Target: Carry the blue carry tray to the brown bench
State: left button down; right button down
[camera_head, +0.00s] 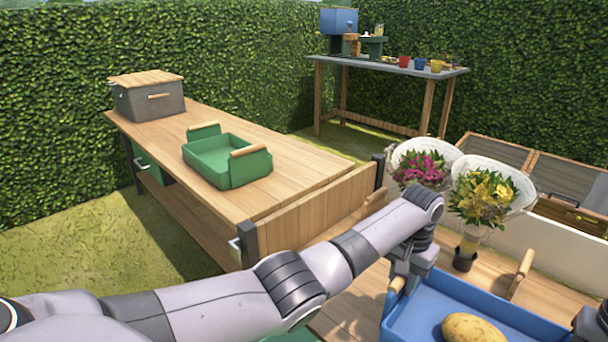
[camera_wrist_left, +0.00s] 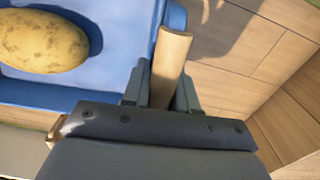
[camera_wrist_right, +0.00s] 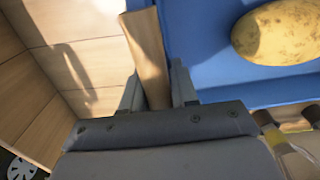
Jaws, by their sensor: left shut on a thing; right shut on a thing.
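The blue carry tray (camera_head: 430,310) is at the lower right of the head view, over a wooden surface, with a potato (camera_head: 472,328) in it. I cannot tell whether it rests on that surface. My left gripper (camera_wrist_left: 162,88) is shut on the tray's wooden handle (camera_wrist_left: 170,55) at one end. My right gripper (camera_wrist_right: 157,92) is shut on the opposite wooden handle (camera_wrist_right: 146,50). A long brown wooden bench (camera_head: 290,165) stands at the left of the head view, apart from the tray.
A green tray (camera_head: 228,165) and a grey box with a wooden lid (camera_head: 150,98) stand on the brown bench. Two wrapped bouquets (camera_head: 420,165) (camera_head: 485,200) stand just beyond the blue tray. A grey-topped table (camera_head: 390,68) with small pots stands at the back.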

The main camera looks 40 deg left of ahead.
pick_arm(q)
jog(key=shift+w+r, duration=0.1)
jog(key=shift+r, duration=0.2)
pick_arm(e)
jog(key=shift+d+r, duration=0.1)
jog(key=shift+d, duration=0.05)
